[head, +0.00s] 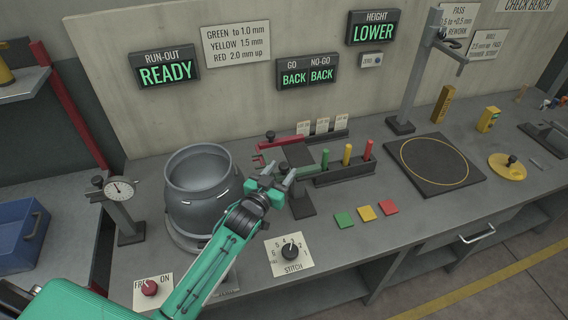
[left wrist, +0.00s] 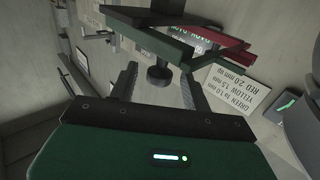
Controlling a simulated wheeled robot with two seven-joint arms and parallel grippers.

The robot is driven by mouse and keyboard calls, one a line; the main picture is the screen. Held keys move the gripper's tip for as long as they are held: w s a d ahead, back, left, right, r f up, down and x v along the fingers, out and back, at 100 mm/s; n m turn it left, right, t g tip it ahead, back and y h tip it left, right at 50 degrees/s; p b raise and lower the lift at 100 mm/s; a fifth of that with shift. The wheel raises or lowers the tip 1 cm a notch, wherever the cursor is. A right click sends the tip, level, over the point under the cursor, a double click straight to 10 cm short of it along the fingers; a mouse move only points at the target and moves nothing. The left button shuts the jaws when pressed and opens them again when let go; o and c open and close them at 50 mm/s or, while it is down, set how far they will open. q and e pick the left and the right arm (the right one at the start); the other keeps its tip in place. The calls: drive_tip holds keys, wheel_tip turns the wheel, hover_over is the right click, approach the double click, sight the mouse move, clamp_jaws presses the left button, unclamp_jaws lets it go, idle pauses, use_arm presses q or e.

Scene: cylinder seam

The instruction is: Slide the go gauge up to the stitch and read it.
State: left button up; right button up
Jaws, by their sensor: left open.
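The go gauge looks like a dark green bar (left wrist: 150,45) across the left wrist view, with a dark knob (left wrist: 159,77) hanging from it. My left gripper (left wrist: 158,72) is open, with its fingers either side of the knob; I cannot tell whether they touch it. In the head view my left gripper (head: 275,181) is just right of the grey vessel (head: 200,186) and partly hides the gauge (head: 318,166). The stitch itself cannot be made out. The GO/NO-GO display (head: 308,71) reads BACK on both sides. My right gripper is not in view.
A red bar (head: 282,143) lies behind the green one. A block of coloured pegs (head: 345,172) stands to the right. The stitch dial (head: 292,251) and coloured tiles (head: 366,210) are in front. A dial indicator (head: 120,190) stands left of the vessel.

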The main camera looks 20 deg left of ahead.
use_arm(q)
drive_tip(key=shift+w+d, duration=0.2)
drive_tip(key=shift+w, duration=0.9)
clamp_jaws()
drive_tip(key=s+a, duration=0.1)
drive_tip(key=s+a+p, duration=0.1)
drive_tip(key=a, duration=0.2)
drive_tip(key=shift+s+a, duration=0.1)
drive_tip(key=shift+s, duration=0.3)
unclamp_jaws()
